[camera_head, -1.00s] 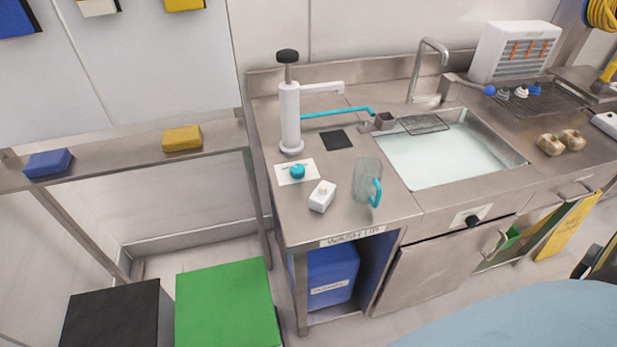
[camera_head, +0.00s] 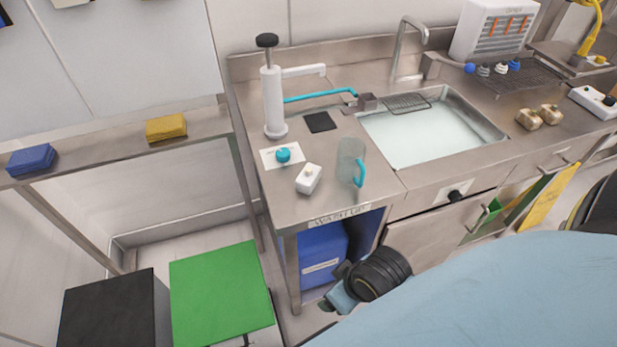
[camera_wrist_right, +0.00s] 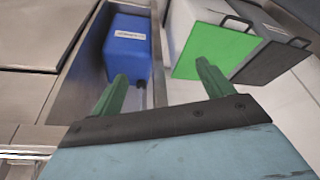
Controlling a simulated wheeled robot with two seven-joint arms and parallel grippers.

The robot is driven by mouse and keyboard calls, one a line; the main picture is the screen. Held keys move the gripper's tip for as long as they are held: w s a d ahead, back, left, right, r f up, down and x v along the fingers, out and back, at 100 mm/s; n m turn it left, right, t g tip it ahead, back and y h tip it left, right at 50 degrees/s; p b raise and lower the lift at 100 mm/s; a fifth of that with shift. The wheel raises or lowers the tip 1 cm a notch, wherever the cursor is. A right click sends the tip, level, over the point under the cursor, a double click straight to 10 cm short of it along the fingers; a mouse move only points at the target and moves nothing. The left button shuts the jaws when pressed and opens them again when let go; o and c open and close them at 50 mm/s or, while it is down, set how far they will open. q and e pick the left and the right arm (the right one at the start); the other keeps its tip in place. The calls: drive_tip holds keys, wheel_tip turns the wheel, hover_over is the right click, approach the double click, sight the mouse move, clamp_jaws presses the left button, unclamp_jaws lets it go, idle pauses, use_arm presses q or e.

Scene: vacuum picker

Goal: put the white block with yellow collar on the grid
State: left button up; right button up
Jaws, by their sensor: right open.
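A small white block (camera_head: 309,179) with a small pale yellowish piece on top stands near the front of the steel counter, left of the clear jug. Whether that piece is a collar is too small to tell. A small wire grid (camera_head: 407,103) lies at the sink's back left corner, and a larger dark wire grid (camera_head: 522,82) lies on the counter farther right. My right gripper is low in front of the counter, below the block and apart from it. In the right wrist view its two green fingers (camera_wrist_right: 160,72) are spread and empty. My left gripper is not in view.
A clear jug (camera_head: 351,163) with a blue handle stands close right of the block. A card with a blue knob (camera_head: 283,155) and a tall white pump (camera_head: 273,100) are behind it. A blue bin (camera_head: 322,255) sits under the counter; a green-topped box (camera_head: 222,295) stands left.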

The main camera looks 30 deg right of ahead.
wheel_tip(320, 180, up, 5)
drive_tip(key=w+n+t+y, duration=0.1)
drive_tip(key=w+t, duration=0.1)
drive_tip(key=m+t, duration=0.1)
drive_tip(key=t, duration=0.9)
approach(310, 173)
drive_tip(key=shift+y, duration=0.4)
drive_tip(key=x, duration=1)
drive_tip(key=shift+w+d+f, duration=0.1)
drive_tip(key=shift+w+d, duration=0.1)
drive_tip(key=shift+w, duration=0.2)
drive_tip(key=shift+c, duration=0.2)
